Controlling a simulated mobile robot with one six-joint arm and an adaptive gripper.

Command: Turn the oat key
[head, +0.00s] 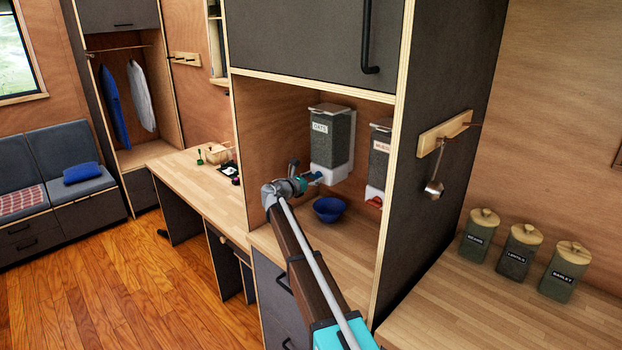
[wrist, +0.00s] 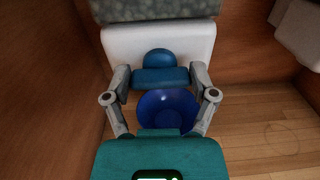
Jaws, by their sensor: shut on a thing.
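The oat dispenser (head: 327,143), a grey speckled bin with an "OATS" label and a white base, hangs on the alcove wall. Its blue key (wrist: 160,59) has a round top and a flat bar, and sits at the front of the white base (wrist: 115,42). My gripper (wrist: 160,77) is shut on the key, one finger at each end of the bar. In the head view my gripper (head: 307,180) is just below the oat dispenser and partly hides the key. A blue bowl (head: 329,210) stands on the counter beneath; it also shows in the wrist view (wrist: 168,107).
A second dispenser (head: 379,160) with a red key (head: 375,202) hangs to the right. The cabinet's side panel (head: 440,90) closes the alcove on the right. Three labelled canisters (head: 522,249) stand on the right counter. A ladle (head: 433,187) hangs from a peg rail.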

